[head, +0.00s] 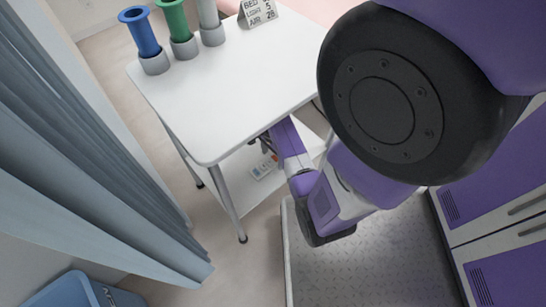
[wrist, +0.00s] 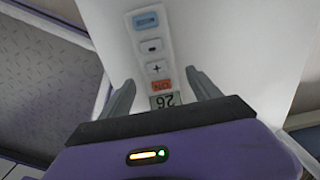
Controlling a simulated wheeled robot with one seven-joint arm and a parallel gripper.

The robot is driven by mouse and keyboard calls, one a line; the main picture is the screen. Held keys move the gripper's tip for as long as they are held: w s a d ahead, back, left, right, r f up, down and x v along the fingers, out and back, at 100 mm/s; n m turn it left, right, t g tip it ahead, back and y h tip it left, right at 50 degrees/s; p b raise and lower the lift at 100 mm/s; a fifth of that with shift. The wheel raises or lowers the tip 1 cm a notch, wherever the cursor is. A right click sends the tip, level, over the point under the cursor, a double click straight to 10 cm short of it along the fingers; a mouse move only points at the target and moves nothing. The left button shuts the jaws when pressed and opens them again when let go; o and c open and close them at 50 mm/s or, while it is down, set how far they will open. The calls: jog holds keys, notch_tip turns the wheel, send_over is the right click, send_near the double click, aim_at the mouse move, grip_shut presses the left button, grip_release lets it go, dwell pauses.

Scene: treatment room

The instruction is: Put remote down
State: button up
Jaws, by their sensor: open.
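The remote (wrist: 156,62) is a slim white handset with a blue button, minus and plus buttons, an orange patch and a small display reading 26, upside down in the wrist view. It lies on the white lower shelf (wrist: 215,40) of the trolley. In the head view the remote (head: 264,167) shows on that shelf, below the tabletop. My gripper (wrist: 164,90) is open, its two grey fingers on either side of the remote's display end. I cannot tell whether the fingers touch it. In the head view the fingers are mostly hidden by the tabletop edge.
The trolley's white top (head: 235,90) overhangs the shelf. It carries blue, green and grey tubes in holders (head: 183,45) and a small sign (head: 257,12). A grey-blue curtain (head: 90,160) hangs left, a blue bin (head: 80,290) stands lower left, and purple cabinets (head: 505,200) stand right.

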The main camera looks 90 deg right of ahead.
aim_at(273, 160)
notch_tip(273, 160, up, 6)
jog(key=shift+r+p, duration=0.25)
jog(key=shift+p, duration=1)
jog(key=shift+s, duration=0.1)
